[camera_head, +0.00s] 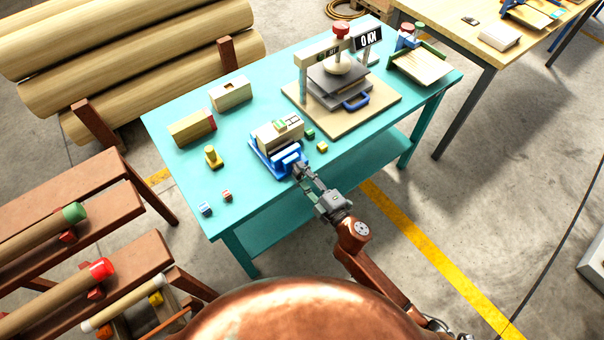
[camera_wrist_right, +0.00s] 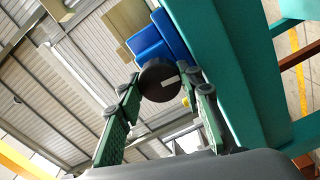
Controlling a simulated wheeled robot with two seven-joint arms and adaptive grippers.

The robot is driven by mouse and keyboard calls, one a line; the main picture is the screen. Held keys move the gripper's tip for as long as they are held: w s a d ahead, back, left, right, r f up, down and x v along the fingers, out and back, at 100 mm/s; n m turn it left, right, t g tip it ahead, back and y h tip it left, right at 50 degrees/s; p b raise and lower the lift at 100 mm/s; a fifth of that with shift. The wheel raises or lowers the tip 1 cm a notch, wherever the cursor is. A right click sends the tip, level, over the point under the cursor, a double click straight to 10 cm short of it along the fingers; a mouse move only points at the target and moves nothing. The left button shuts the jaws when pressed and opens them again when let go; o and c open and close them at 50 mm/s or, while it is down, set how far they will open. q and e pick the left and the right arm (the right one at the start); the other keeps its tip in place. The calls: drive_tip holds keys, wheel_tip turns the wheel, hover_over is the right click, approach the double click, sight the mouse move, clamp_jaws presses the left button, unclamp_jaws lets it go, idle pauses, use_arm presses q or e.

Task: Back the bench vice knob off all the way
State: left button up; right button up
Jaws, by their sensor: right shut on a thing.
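The blue bench vice (camera_head: 290,160) sits near the front edge of the teal table (camera_head: 235,212), with a pale wooden block (camera_head: 268,136) in it. A green piece and other small parts lie on the block's top. My right gripper (camera_head: 300,170) reaches the vice's front from below right. In the right wrist view, the round black knob (camera_wrist_right: 159,81) with a white mark is between the green fingers of my right gripper (camera_wrist_right: 162,92), which are shut on it. The blue vice body (camera_wrist_right: 152,42) shows behind the knob. My left gripper is in neither view.
A press (camera_head: 340,75) with a display stands at the table's back right. Two blocks (camera_head: 192,128) (camera_head: 231,93), a yellow knobbed piece (camera_head: 212,157) and small cubes (camera_head: 206,209) (camera_head: 322,147) lie around the vice. Logs (camera_head: 130,50) are stacked behind left.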

drive_tip(key=shift+n, duration=0.4)
drive_tip(key=o, duration=1.2)
drive_tip(key=shift+c, duration=0.2)
drive_tip(key=v, duration=0.8)
